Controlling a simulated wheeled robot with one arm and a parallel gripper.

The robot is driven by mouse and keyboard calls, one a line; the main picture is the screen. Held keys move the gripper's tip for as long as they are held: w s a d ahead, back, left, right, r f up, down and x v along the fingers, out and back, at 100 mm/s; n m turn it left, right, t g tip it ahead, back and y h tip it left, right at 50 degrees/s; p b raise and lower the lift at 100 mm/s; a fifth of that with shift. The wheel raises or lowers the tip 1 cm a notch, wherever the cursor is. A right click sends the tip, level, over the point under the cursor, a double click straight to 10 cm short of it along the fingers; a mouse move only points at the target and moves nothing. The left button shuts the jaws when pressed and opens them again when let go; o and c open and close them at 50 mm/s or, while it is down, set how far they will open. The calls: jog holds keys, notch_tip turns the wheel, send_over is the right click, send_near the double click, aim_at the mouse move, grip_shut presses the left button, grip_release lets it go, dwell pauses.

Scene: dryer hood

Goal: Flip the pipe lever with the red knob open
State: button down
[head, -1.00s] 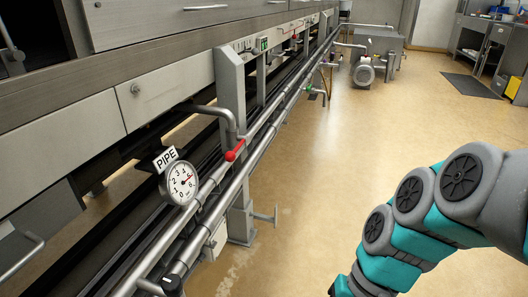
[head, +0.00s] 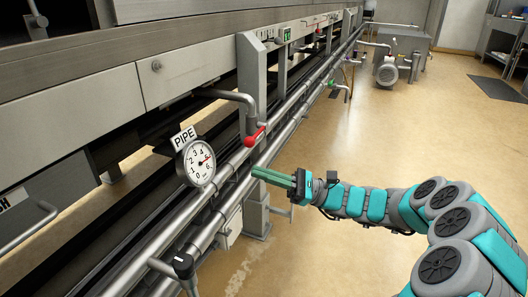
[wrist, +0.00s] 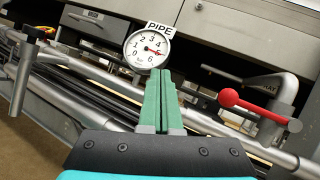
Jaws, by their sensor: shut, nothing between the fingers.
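The pipe lever with the red knob (head: 254,137) sits on the pipe just right of the round gauge (head: 200,163) under the PIPE sign (head: 184,138). In the wrist view its red handle (wrist: 250,105) is at the right, with the rounded knob pointing left. My gripper (head: 256,172) has green fingers pressed together, empty. In the head view it is in front of and a little below the red lever, apart from it. In the wrist view the fingertips (wrist: 158,76) stand just below the gauge, left of the red knob.
Long metal pipes run along the machine's side. A dark-capped valve handle (head: 183,266) stands at the near pipe. A green-handled valve (head: 333,84) and a motor pump (head: 387,72) are farther back.

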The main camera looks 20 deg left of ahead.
aim_at(256, 135)
jog(key=w+d+f+m+t+y+b, duration=0.1)
jog(key=w+d+f+m+t+y, duration=0.2)
jog(key=w+f+m+t, duration=0.5)
jog(key=w+d+f+t, duration=0.1)
jog(key=w+f+t, duration=0.1)
jog(key=w, duration=0.3)
jog(key=shift+d+f+m, duration=0.3)
jog(key=shift+f+m, duration=0.1)
jog(key=shift+f, duration=0.05)
jog(key=shift+a, duration=0.1)
jog(key=a+r, duration=0.9)
jog(key=shift+w+r, duration=0.3)
jog(key=shift+w, duration=0.05)
